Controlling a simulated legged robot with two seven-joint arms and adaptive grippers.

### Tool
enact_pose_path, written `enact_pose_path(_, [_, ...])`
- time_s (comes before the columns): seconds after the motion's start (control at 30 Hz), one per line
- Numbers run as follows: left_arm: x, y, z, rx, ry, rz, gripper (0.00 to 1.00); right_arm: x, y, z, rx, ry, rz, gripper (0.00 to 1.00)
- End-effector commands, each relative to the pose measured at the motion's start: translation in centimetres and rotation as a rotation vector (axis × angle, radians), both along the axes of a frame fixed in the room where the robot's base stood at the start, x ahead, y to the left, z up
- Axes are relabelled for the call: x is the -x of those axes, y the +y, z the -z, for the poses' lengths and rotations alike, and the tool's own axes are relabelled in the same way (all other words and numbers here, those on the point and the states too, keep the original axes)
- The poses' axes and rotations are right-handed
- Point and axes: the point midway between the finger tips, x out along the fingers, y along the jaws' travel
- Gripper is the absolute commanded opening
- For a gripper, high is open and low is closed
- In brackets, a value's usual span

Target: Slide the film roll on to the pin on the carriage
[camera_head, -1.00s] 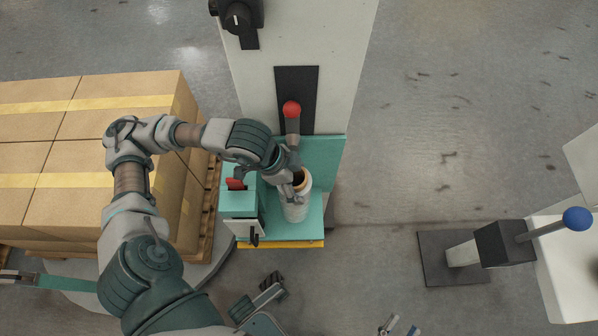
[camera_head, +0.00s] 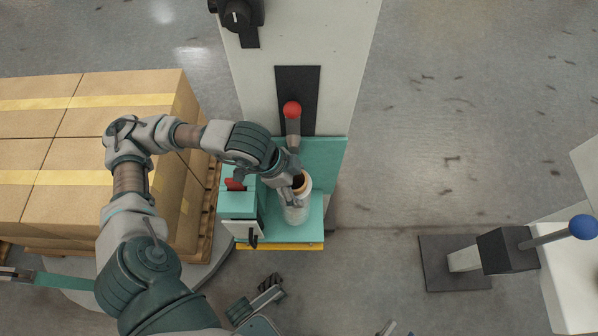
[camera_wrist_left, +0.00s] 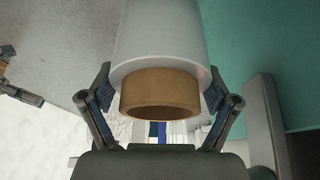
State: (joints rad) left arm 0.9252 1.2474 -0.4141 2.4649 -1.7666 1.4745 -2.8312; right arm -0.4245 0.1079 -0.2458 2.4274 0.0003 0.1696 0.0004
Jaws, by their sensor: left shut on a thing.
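The film roll (camera_head: 297,207) is a translucent white cylinder with a brown core, standing roughly upright over the teal carriage (camera_head: 322,160). My left gripper (camera_head: 299,184) is at the top end of the roll, shut on it. In the left wrist view the roll (camera_wrist_left: 160,45) and its brown core (camera_wrist_left: 160,93) lie between the two fingers of my left gripper (camera_wrist_left: 158,100). The pin is not visible; the roll covers that part of the carriage. I cannot tell whether the roll is around the pin. My right gripper (camera_head: 388,328) shows only slightly at the bottom edge.
A grey column with a red-knobbed lever (camera_head: 292,110) stands behind the carriage. A teal box with a red switch (camera_head: 236,184) sits left of the roll. Stacked cartons (camera_head: 90,150) on a pallet stand at left. A blue-knobbed lever (camera_head: 582,227) is at right. The floor between is clear.

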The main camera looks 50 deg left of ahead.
Motion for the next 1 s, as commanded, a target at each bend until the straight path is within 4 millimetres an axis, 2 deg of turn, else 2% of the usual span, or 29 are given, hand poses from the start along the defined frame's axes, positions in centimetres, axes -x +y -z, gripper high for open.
enact_pose_path(1.0, [0.0, 0.0, 1.3, 0.0, -0.001, 0.0, 0.18, 0.1, 0.0, 1.9, 0.0, 0.025, 0.0, 0.4])
